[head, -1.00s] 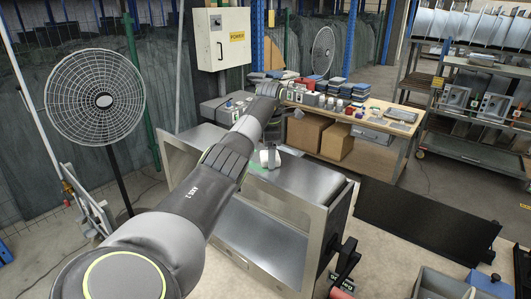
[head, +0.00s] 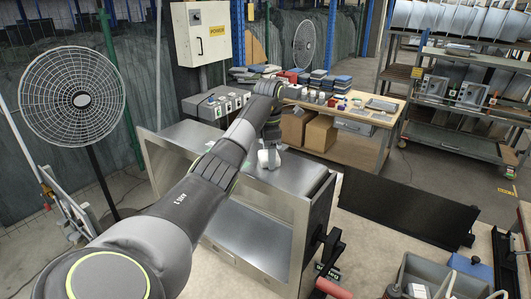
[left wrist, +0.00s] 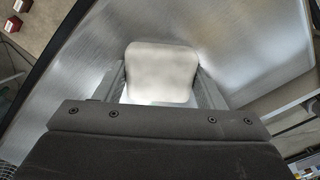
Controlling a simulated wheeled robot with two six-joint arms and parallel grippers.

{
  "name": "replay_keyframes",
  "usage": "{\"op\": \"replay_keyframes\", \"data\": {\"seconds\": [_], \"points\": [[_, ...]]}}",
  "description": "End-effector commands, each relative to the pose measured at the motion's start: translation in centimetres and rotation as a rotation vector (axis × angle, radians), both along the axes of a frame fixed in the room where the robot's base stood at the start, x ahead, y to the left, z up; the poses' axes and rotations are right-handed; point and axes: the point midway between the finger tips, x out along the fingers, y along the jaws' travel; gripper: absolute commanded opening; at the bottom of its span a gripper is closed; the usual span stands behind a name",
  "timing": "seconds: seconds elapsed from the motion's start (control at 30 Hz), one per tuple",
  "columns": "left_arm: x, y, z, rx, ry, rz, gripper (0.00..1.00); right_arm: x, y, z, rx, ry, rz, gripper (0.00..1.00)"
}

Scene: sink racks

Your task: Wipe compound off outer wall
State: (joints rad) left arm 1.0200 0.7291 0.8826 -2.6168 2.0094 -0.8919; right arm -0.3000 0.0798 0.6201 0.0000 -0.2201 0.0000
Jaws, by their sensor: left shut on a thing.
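The steel sink (head: 302,176) lies with its brushed outer wall facing up and its opening toward me. My left gripper (head: 270,142) points down over this wall, shut on a white pad (head: 268,158). In the left wrist view, the pad (left wrist: 162,70) sits between the two fingers of the left gripper (left wrist: 162,92), against or just over the metal; contact is hard to tell. My right gripper is out of view.
A clamp with a red handle (head: 333,289) stands at the sink's right side. A workbench (head: 350,150) with small items and boxes is behind. A fan (head: 75,98) stands left. A dark panel (head: 405,210) and a grey bin (head: 440,275) are at right.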

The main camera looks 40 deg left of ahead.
Motion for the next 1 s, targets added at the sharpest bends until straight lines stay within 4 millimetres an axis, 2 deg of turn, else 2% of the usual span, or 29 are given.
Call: {"op": "replay_keyframes", "data": {"seconds": [0.3, 0.63, 1.0], "points": [[-0.3, 2.6, -0.1, 0.001, 0.001, 0.003, 0.45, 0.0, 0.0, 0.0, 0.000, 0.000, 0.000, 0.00], [-0.5, 4.0, -0.3, 0.001, 0.000, 0.003, 0.45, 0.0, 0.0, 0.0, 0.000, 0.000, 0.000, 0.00], [-0.8, 6.9, -0.1, 0.001, 0.001, 0.002, 0.45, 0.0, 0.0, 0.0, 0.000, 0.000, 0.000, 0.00]]}}
